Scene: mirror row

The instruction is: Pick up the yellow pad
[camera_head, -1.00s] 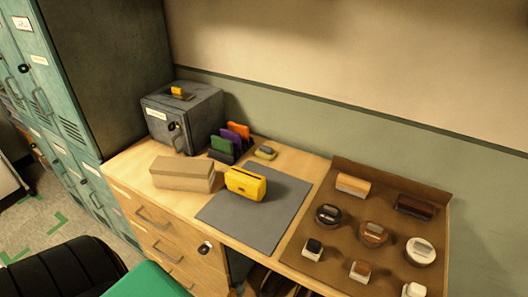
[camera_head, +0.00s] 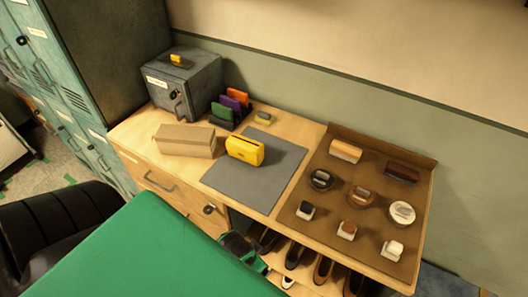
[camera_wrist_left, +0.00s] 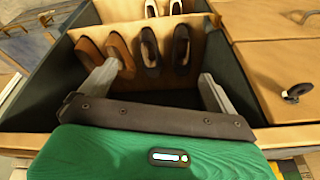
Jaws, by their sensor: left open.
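A chunky yellow block with a dark mark on its front (camera_head: 245,149), which I take as the yellow pad, stands on the grey mat (camera_head: 240,189) on the wooden counter. It is not in the left wrist view. My left gripper (camera_wrist_left: 158,88) is open and empty, its two grey fingers spread in front of the shoe compartment under the counter. In the head view its green and dark wrist shows at the counter's front, below and apart from the yellow block; its fingertips are hard to make out there. My right gripper is not in view.
A tan box (camera_head: 185,141) stands left of the block. Behind are a grey safe (camera_head: 178,92), a rack of coloured pads (camera_head: 229,107) and a small yellowish item (camera_head: 263,118). A brown tray (camera_head: 322,223) of tins and brushes lies right. Shoes (camera_wrist_left: 150,50) fill the lower shelf.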

